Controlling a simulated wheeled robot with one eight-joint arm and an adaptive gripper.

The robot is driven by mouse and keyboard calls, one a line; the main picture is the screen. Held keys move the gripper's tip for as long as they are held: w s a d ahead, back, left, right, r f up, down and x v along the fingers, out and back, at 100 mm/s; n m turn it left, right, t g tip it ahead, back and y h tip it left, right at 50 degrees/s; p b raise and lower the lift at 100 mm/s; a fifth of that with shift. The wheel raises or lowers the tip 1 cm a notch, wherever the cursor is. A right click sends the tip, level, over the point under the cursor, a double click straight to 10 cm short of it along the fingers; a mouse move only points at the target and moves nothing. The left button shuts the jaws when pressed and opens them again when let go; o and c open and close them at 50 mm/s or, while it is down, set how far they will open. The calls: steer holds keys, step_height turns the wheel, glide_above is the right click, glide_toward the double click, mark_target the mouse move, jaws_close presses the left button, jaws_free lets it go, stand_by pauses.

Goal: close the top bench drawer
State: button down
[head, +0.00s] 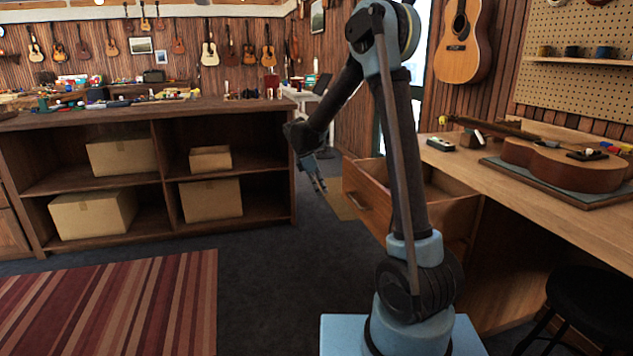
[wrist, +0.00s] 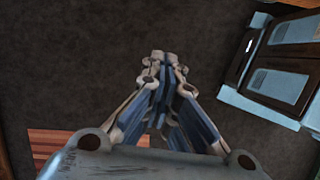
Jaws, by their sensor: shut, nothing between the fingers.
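The top bench drawer (head: 368,199) is pulled out from the wooden bench (head: 545,190) at the right of the head view. Its front panel, with a small handle, faces left toward the aisle. My arm crosses in front of the drawer and hides part of its side and inside. My gripper (head: 321,186) points down, left of the drawer front and apart from it in the picture. In the wrist view my gripper (wrist: 165,58) has its fingertips together with nothing between them, over dark floor. I cannot identify the drawer in the wrist view.
A guitar (head: 560,165) lies on a mat on the bench top. A black stool (head: 590,305) stands at lower right. A shelf unit (head: 150,190) with several cardboard boxes is at left. A striped rug (head: 120,310) covers the front floor. Dark floor (head: 290,270) between is clear.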

steer(key=shift+w+d+f, duration=0.15)
steer(key=shift+d+f, duration=0.1)
steer(key=shift+d, duration=0.5)
steer(key=shift+w+d+f, duration=0.1)
steer(key=shift+d+f, duration=0.1)
steer(key=shift+d, duration=0.55)
steer(key=shift+w+d+f, duration=0.15)
steer(key=shift+d+f, duration=0.1)
steer(key=shift+d, duration=0.5)
